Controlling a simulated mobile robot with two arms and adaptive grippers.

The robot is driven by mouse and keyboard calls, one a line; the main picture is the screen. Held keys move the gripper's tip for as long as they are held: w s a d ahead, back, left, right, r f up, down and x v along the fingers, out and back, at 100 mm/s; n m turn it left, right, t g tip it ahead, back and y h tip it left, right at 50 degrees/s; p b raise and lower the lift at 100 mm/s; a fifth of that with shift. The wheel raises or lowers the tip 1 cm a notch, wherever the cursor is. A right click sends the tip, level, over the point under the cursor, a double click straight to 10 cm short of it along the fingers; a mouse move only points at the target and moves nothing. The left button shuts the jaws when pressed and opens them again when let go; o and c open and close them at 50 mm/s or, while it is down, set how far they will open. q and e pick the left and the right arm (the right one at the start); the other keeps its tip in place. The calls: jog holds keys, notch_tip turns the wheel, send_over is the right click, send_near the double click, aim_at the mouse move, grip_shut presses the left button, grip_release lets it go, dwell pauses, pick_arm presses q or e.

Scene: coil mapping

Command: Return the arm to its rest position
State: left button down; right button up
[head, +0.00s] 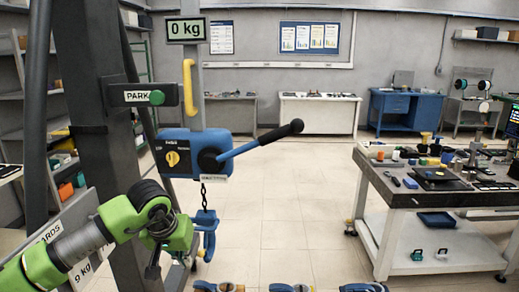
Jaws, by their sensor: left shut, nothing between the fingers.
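My left arm (60,250), green and grey, comes in from the lower left. Its gripper (153,270) points down, small and dark, beside the hoist's post; it looks shut and empty. The blue hoist box (185,150) stands just above and beyond it, with a yellow knob (172,159) and a blue lever with a black grip (281,132). A short chain hangs from the box to a blue clamp (206,232), right of my gripper. I cannot tell the gap between gripper and clamp. My right gripper is out of view.
A dark post (90,120) with a PARK sign (136,96) and a 0 kg display (187,29) stand close at left. A cluttered workbench (425,200) is at right. Blue-topped parts (290,288) line the bottom edge. The tiled floor (290,210) between is clear.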

pick_arm(q)
jog(key=s+d+f+n+g+h, duration=0.1)
jog(key=d+f+n+h, duration=0.5)
jog(key=d+n, duration=0.3)
jog(key=s+d+f+n+h, duration=0.1)
jog(key=d+f+n+h, duration=0.5)
jog(key=d+n, duration=0.3)
jog(key=s+a+f+n+t+y, duration=0.25)
jog(key=a+f+n, duration=0.25)
jog(key=f+n, duration=0.5)
jog(key=s+a+f+n+t+y, duration=0.1)
jog(key=a+f+n+t+y, duration=0.2)
jog(key=f+n, duration=0.7)
jog(key=s+a+f+n+t+y, duration=0.1)
jog(key=a+f+n+t, duration=0.1)
jog(key=a+f+n, duration=0.75)
jog(key=s+a+f+n+g+y, duration=0.2)
jog(key=s+f+n+y, duration=0.2)
jog(key=s+f+n, duration=0.85)
jog(key=s+a+f+n+g, duration=0.1)
jog(key=s+f+n+g, duration=0.1)
jog(key=s, duration=0.9)
jog(key=s+a+f+n+g+y, duration=0.1)
jog(key=s+f+n+g, duration=0.2)
jog(key=s, duration=0.9)
jog(key=s+a+f+n+g+y, duration=0.1)
jog(key=s+f+n+g, duration=0.2)
jog(key=s, duration=0.9)
notch_tip(320, 180, down, 2)
jog(key=shift+n, duration=0.8)
